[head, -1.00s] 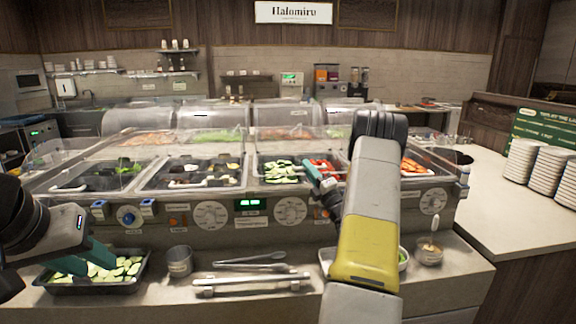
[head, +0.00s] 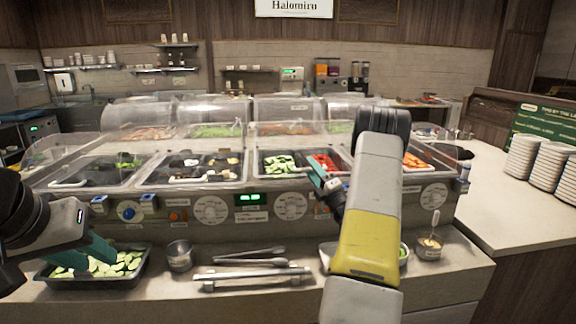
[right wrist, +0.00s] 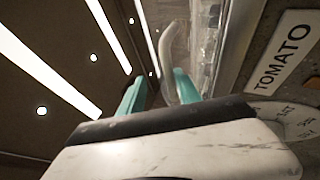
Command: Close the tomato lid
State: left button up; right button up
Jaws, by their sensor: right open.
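The tomato well (head: 325,162), with red pieces in it, is in the front row of the counter, partly hidden by my right arm. Its clear lid is hard to make out in the head view. My right gripper (head: 318,172) is open in front of that well. In the right wrist view, my right gripper (right wrist: 158,92) has its teal fingers apart, with a pale curved handle (right wrist: 168,50) between or just beyond them; contact cannot be told. The TOMATO label (right wrist: 283,48) is to the right. My left gripper (head: 95,250) is low on the left; its jaws are unclear.
A dark tray of cucumber slices (head: 46,276) is at the front left, by my left gripper. A metal cup (head: 179,256), tongs (head: 250,256) and a metal bar handle (head: 250,278) are on the front ledge. A sauce cup (head: 429,247) and plate stacks (head: 522,157) are at right.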

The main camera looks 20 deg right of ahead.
jog(key=v, duration=0.5)
jog(key=shift+s, duration=0.3)
